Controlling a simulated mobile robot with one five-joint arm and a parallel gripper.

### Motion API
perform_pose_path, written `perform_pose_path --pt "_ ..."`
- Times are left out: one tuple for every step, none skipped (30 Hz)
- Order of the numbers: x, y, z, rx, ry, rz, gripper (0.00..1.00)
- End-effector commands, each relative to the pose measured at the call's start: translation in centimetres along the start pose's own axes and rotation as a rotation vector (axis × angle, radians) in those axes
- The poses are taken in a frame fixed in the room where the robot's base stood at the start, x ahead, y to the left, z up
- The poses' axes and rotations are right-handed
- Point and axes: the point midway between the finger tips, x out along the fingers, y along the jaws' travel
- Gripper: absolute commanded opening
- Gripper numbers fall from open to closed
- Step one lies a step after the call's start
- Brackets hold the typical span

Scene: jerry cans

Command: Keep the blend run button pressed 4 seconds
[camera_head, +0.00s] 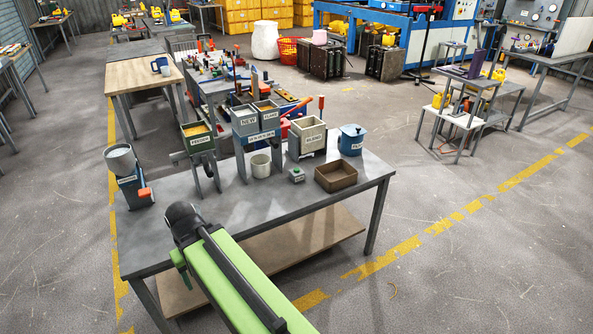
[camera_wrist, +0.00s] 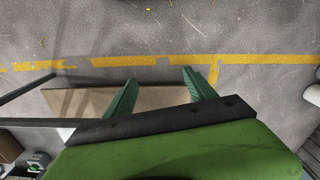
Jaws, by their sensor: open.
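A small grey box with a green button on top and a label too small to read (camera_head: 296,175) sits on the grey table (camera_head: 240,203), between a white cup and a brown tray. A green button on a small box also shows at the lower left corner of the wrist view (camera_wrist: 38,161). My gripper (camera_wrist: 160,85) is open and empty, its two green fingers spread over the lower wooden shelf and floor. In the head view my green arm reaches over the table's front left, well left of the button box and apart from it; its fingers are mostly hidden there.
A brown tray (camera_head: 336,177), blue pot (camera_head: 351,140), white cup (camera_head: 261,164) and labelled hoppers (camera_head: 257,120) stand along the table's back and right. A funnel device (camera_head: 130,175) stands at the left end. The table's front middle is clear.

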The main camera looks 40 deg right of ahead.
Motion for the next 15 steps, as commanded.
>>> perform_pose_path --pt "0.0 0.0 0.0 0.0 0.0 0.0 0.57" --pt "0.0 0.0 0.0 0.0 0.0 0.0 0.53" --pt "0.0 0.0 0.0 0.0 0.0 0.0 0.48" --pt "0.0 0.0 0.0 0.0 0.0 0.0 0.44" --pt "0.0 0.0 0.0 0.0 0.0 0.0 0.4" --pt "0.0 0.0 0.0 0.0 0.0 0.0 0.35" --pt "0.0 0.0 0.0 0.0 0.0 0.0 0.31" --pt "0.0 0.0 0.0 0.0 0.0 0.0 0.27" --pt "0.0 0.0 0.0 0.0 0.0 0.0 0.21" --pt "0.0 0.0 0.0 0.0 0.0 0.0 0.18" --pt "0.0 0.0 0.0 0.0 0.0 0.0 0.14" --pt "0.0 0.0 0.0 0.0 0.0 0.0 0.08" --pt "0.0 0.0 0.0 0.0 0.0 0.0 0.04" --pt "0.0 0.0 0.0 0.0 0.0 0.0 0.01" --pt "0.0 0.0 0.0 0.0 0.0 0.0 0.0"
